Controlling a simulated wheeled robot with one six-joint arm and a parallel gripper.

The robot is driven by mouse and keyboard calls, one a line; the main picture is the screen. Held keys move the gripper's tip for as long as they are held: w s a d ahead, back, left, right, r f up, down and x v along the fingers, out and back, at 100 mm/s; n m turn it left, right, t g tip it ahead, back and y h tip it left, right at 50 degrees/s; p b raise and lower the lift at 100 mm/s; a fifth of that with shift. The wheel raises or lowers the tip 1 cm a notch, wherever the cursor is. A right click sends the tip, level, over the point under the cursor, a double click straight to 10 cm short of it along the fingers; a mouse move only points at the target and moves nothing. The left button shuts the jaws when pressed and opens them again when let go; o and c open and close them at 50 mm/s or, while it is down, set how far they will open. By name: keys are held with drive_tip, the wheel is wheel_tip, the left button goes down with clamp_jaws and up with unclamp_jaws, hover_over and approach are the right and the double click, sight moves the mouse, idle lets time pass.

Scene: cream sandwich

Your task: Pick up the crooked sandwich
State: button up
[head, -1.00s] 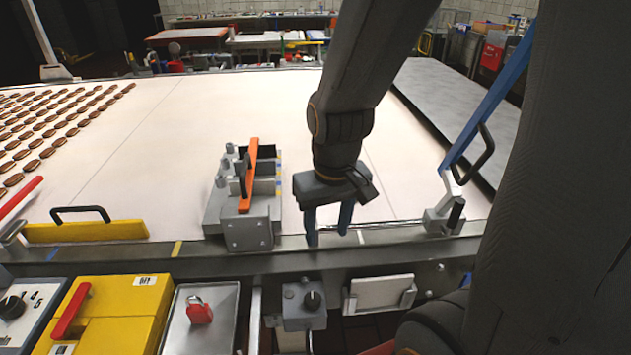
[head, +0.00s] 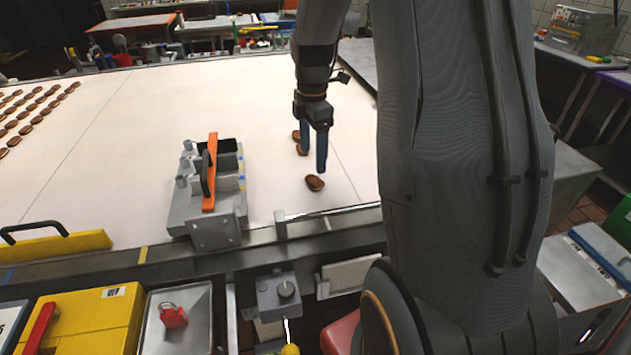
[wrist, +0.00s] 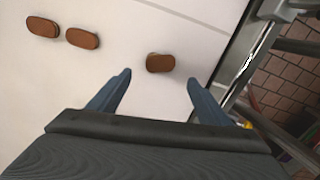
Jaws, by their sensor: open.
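A brown sandwich (head: 315,183) lies alone on the white belt near its front edge; its layers look slightly out of line. In the wrist view this sandwich (wrist: 160,62) is ahead of and between my fingertips, apart from them. My gripper (head: 313,161) is open and empty, its blue fingers pointing down just behind the sandwich in the head view. Two more sandwiches are close by, one (head: 303,151) partly hidden by a finger and one (head: 296,135) farther back. They look straight in the wrist view (wrist: 82,38).
A grey fixture with an orange bar (head: 210,172) stands on the belt's front edge, left of my gripper. The metal front rail (head: 330,219) runs close to the sandwich. Rows of sandwiches (head: 30,115) lie far left. The belt's middle is clear.

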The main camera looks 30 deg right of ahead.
sight(315, 180)
drive_tip(key=shift+w+d+n, duration=0.2)
drive_tip(key=shift+d+n, duration=0.1)
drive_tip(key=shift+d, duration=0.1)
drive_tip(key=shift+f, duration=0.25)
wheel_tip(315, 180, down, 2)
drive_tip(key=shift+f+p, duration=0.15)
drive_tip(key=shift+p, duration=0.35)
drive_tip(key=f, duration=0.1)
drive_tip(key=f+p, duration=0.2)
drive_tip(key=shift+s+a+f, duration=0.15)
drive_tip(key=shift+s+f, duration=0.1)
drive_tip(key=shift+f, duration=0.8)
drive_tip(key=c, duration=1.1)
